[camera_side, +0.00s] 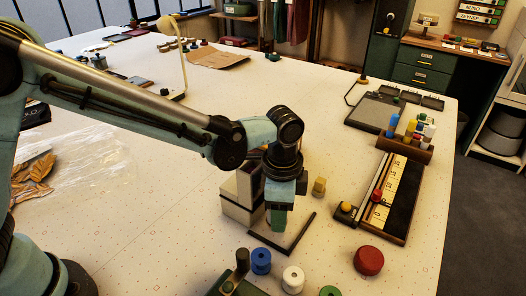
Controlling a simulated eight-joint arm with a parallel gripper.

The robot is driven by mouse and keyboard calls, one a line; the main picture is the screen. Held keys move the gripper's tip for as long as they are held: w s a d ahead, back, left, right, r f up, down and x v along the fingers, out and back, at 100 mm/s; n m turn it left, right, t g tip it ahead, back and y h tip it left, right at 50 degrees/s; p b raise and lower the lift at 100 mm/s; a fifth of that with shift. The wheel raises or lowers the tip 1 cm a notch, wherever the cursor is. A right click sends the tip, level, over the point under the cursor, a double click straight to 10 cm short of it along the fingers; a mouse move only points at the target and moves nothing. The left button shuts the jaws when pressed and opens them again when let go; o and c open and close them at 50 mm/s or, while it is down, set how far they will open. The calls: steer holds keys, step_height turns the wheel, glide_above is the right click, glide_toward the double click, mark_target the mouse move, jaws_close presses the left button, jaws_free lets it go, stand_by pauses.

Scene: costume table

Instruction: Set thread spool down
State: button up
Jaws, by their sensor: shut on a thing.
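My gripper (280,208) points straight down near the middle of the table, in front of a pale block-shaped stand (238,198). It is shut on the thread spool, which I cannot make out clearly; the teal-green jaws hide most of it. The jaws are above or at a pale square plate (290,232) with a dark edge strip; I cannot tell whether anything touches it. At the front of the table stand a blue spool (261,262), a white spool (293,280) and a green spool (329,292), cut by the lower picture edge.
A round red piece (369,261) lies right of the spools. A small yellowish block (319,187) stands right of my gripper. A long dark tray (404,205) and a rack of coloured spools (408,145) are further right. Clear plastic (85,165) lies left. The table's right front is clear.

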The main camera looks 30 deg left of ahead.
steer(key=shift+f, duration=0.55)
steer(key=o, duration=1.1)
steer(key=shift+d, duration=0.1)
steer(key=shift+c, duration=0.2)
step_height(320, 180, up, 13)
steer(key=shift+r, duration=0.15)
steer(key=shift+a, duration=0.2)
steer(key=s+a+n+t, duration=0.2)
steer(key=s+a+n, duration=0.1)
steer(key=a, duration=0.4)
steer(key=s+a+f+n+t, duration=0.1)
steer(key=s+a+n+t, duration=0.1)
steer(key=a+n, duration=0.3)
steer(key=s+a+n+t, duration=0.3)
steer(key=a+n, duration=0.1)
steer(key=a, duration=0.6)
steer(key=shift+s+a+f+n, duration=0.3)
steer(key=shift+s+f, duration=0.1)
